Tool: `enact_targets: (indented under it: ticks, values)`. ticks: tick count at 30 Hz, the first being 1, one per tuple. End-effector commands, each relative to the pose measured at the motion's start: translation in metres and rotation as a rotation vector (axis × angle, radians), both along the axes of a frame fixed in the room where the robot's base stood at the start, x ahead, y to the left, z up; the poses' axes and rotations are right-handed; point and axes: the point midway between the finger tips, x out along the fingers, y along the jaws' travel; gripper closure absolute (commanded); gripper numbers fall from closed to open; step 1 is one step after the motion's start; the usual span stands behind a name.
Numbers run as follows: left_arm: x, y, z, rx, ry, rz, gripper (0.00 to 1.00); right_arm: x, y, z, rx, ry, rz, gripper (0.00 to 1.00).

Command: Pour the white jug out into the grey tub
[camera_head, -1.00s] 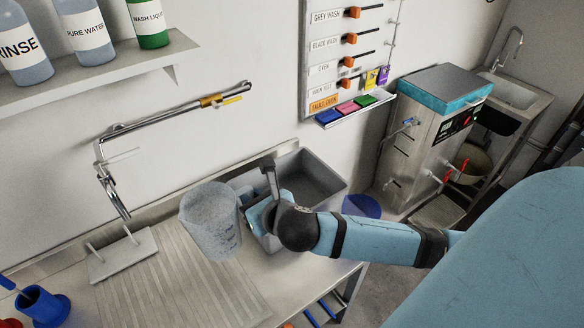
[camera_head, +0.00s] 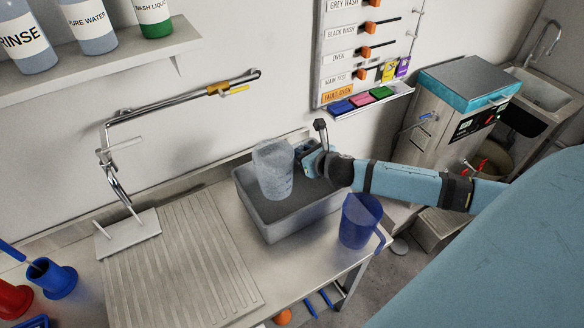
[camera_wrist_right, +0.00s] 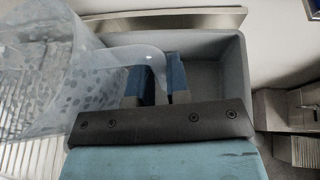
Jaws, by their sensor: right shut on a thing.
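The white jug (camera_head: 273,168) is translucent and close to upright, held over the left part of the grey tub. My right gripper (camera_head: 307,157) is shut on its handle, on the jug's right side. The grey tub (camera_head: 290,225) sits on the counter; the jug and gripper hide part of its inside. In the right wrist view the jug (camera_wrist_right: 55,80) fills the left side, and its handle (camera_wrist_right: 140,54) runs between my fingers (camera_wrist_right: 157,82). The tub (camera_wrist_right: 232,75) shows behind them. The jug's contents cannot be made out clearly. My left gripper is not in view.
A blue jug (camera_head: 360,220) stands right of the tub near the counter edge. A ribbed drainboard (camera_head: 185,260) and a tap (camera_head: 115,185) lie to the left. A shelf (camera_head: 100,85) with bottles is above. A steel machine (camera_head: 445,130) stands at right.

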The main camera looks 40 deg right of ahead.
Motion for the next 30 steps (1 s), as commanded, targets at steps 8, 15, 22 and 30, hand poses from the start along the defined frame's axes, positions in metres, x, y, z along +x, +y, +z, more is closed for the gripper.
enact_targets:
  ticks: [8, 15, 22, 30]
  values:
    - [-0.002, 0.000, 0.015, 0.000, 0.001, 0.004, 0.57, 0.018, -0.119, -0.001, 0.007, 0.004, 0.004, 1.00]
    - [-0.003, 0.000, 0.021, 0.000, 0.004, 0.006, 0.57, 0.021, -0.186, 0.008, 0.021, 0.005, 0.005, 1.00]
    - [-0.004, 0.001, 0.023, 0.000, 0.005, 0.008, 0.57, 0.020, -0.220, 0.015, 0.032, 0.005, 0.007, 1.00]
    - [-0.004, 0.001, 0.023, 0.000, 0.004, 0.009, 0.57, 0.020, -0.228, 0.017, 0.035, 0.004, 0.007, 1.00]
